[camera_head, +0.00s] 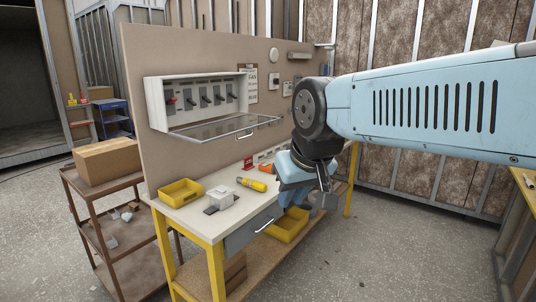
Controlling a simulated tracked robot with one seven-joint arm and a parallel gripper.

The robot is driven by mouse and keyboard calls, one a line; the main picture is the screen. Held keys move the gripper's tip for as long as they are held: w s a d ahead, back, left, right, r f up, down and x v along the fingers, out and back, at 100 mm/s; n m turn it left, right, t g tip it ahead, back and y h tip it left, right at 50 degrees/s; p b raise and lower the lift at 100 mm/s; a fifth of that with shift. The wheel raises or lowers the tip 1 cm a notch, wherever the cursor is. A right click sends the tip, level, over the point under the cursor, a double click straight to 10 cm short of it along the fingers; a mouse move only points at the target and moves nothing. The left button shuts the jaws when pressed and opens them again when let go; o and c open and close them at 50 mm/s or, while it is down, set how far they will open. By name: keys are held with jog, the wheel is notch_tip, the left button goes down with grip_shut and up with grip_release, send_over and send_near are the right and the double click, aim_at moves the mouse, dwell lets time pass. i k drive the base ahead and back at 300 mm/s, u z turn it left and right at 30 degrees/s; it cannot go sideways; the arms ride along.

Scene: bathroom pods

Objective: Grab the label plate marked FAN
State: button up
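My gripper (322,198) hangs at the end of my blue arm, near the right end of the workbench (196,221). It points down and away, and I cannot tell whether its fingers are open or shut. My wrist hides part of the bench's right side.
A wall box (158,103) with several switches has its clear cover (222,130) open and jutting out above the bench. On the bench are a yellow bin (181,191), a white box (222,196) and a yellow cylinder (251,184). A brown cart (78,179) stands left.

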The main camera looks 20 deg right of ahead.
aim_at(269, 153)
jog(key=z, duration=1.6)
jog(key=i, duration=2.9)
jog(key=u, duration=2.05)
